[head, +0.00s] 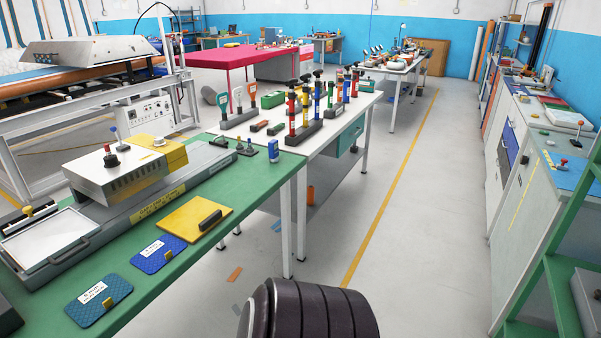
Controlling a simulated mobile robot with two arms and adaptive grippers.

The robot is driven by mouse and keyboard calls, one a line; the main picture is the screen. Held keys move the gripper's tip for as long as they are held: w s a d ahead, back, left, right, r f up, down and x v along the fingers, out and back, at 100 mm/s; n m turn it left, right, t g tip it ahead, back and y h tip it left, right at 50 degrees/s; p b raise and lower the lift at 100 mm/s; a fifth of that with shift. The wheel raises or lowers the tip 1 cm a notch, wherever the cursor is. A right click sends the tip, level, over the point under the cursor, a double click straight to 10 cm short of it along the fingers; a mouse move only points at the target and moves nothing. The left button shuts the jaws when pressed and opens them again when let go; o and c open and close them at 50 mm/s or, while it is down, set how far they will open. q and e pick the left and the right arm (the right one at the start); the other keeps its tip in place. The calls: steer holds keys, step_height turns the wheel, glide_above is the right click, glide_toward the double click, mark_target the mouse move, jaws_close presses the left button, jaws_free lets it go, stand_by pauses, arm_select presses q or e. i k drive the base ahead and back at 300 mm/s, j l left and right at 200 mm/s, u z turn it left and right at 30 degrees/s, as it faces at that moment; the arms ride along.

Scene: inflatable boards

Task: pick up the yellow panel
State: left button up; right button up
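The yellow panel (185,216) lies flat on the green tabletop (222,175), near its right front edge. A dark bar-shaped handle (210,220) sits on its right part. Blue pads lie to its left. Neither gripper shows in the head view, and nothing is seen touching the panel.
A blue pad (173,245) and a teal pad (115,290), both with white labels, lie left of the panel. A long grey machine (122,205) stands behind them. A white table (325,143) with colored cylinders stands beyond.

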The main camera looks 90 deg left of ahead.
mark_target(190, 223)
steer(key=u, duration=2.05)
